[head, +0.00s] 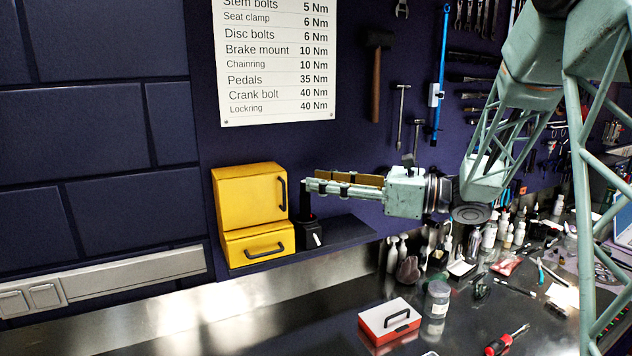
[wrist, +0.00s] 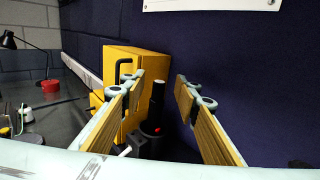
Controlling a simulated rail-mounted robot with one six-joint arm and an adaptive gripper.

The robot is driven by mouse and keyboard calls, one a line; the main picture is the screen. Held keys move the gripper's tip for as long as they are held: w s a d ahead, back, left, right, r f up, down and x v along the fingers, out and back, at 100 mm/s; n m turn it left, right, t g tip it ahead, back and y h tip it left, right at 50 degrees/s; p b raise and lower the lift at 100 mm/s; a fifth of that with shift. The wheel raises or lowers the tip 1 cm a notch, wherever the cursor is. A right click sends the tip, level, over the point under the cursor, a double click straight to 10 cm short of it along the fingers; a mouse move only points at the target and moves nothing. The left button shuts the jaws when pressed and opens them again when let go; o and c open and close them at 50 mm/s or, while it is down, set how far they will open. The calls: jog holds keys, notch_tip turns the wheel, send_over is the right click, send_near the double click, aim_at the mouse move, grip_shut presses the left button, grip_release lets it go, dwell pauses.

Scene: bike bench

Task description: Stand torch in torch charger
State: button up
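The torch (wrist: 157,101), a slim dark cylinder, stands upright in the black torch charger (wrist: 152,143) in the wrist view. In the head view the charger (head: 308,234), with a white mark on its front, sits on the dark shelf; the torch (head: 304,199) rises from it, partly hidden by the fingers. My gripper (head: 308,184) reaches in level from the right at the torch's upper part. In the wrist view my gripper (wrist: 159,82) is open, with wood-faced fingers apart and the torch showing in the gap, touching neither finger visibly. Its exact depth between the fingertips is unclear.
A yellow two-part cabinet (head: 250,205) with black handles stands just left of the charger. The shelf (head: 350,234) is bare to the right. The dark wall (wrist: 245,75) is close behind. Below, a red-and-white case (head: 389,321) and a jar (head: 437,299) stand on the bench.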

jog(key=v, duration=0.9)
jog(key=shift+s+d, duration=0.15)
jog(key=shift+d, duration=0.2)
jog(key=shift+r, duration=0.1)
dwell(1.1)
